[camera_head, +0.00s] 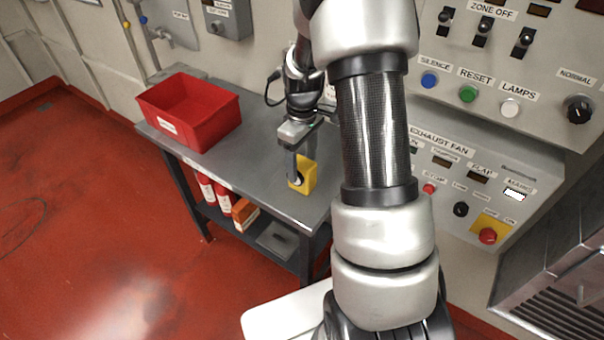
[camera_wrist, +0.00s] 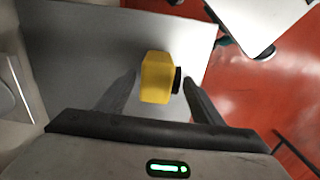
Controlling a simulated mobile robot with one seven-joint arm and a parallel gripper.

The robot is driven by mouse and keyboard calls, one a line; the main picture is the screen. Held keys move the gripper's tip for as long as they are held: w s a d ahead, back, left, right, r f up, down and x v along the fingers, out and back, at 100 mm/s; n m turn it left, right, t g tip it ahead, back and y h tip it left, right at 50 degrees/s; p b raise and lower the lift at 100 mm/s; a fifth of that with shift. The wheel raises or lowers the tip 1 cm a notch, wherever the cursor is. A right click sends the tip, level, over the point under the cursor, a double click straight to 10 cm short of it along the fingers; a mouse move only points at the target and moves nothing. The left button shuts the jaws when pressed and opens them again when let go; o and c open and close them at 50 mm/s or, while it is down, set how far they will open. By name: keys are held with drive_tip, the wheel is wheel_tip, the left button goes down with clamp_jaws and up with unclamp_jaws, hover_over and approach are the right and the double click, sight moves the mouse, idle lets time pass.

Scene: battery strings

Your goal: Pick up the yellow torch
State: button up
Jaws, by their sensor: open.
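The yellow torch (camera_head: 307,176) is a boxy yellow body with a dark round part on one side. It stands on the grey table (camera_head: 262,150) near its front edge. In the wrist view the torch (camera_wrist: 157,78) lies between the two fingers of my gripper (camera_wrist: 162,85), its dark part facing the right finger. My gripper (camera_head: 292,165) is open and low over the table at the torch, partly covering it in the head view. Whether a finger touches the torch I cannot tell.
A red open bin (camera_head: 222,125) stands at the left end of the table. Red bottles (camera_head: 205,188) and an orange box (camera_head: 243,213) are on the shelf below. A wall control panel (camera_head: 455,185) is close on the right. The red floor at left is clear.

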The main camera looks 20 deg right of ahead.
drive_tip(key=shift+w+d+f+p, duration=0.1)
drive_tip(key=shift+w+f+p, duration=0.05)
drive_tip(key=shift+f, duration=1.35)
drive_tip(key=shift+w+f+p, duration=0.1)
drive_tip(key=shift+f+p, duration=0.05)
drive_tip(key=shift+f, duration=1.35)
drive_tip(key=c, duration=1.4)
